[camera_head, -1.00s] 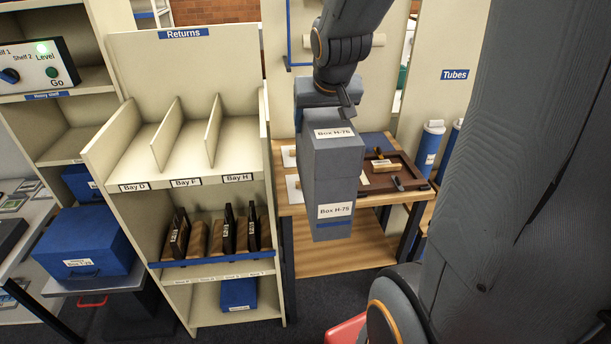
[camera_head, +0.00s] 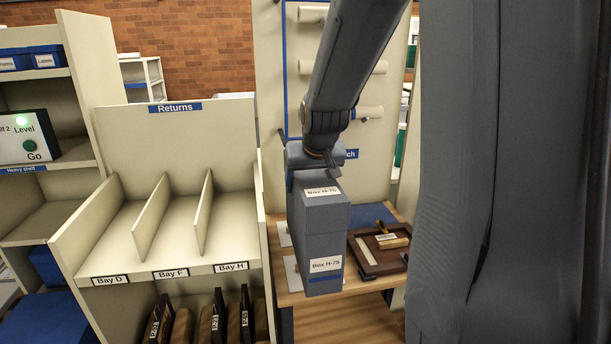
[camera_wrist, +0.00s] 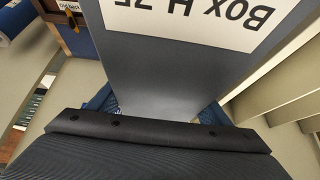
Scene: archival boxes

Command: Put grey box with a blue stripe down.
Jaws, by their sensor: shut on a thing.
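The grey box with a blue stripe (camera_head: 325,240) hangs upright under my gripper (camera_head: 318,168) in the head view. Its labels read "Box H-75", and the blue stripe runs across its lower front. My gripper is shut on its top end. In the wrist view the grey box (camera_wrist: 180,70) fills the middle, with its label upside down, and my gripper (camera_wrist: 160,115) lies across its near end. The box is in the air, to the right of the Returns shelf (camera_head: 175,140) and in front of a wooden table (camera_head: 375,285).
The Returns shelf has upper bays marked Bay D, Bay F and Bay H, all empty. Dark and brown boxes (camera_head: 215,320) stand on the level below. A brown tray (camera_head: 375,255) lies on the table. A control panel (camera_head: 28,138) is at left.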

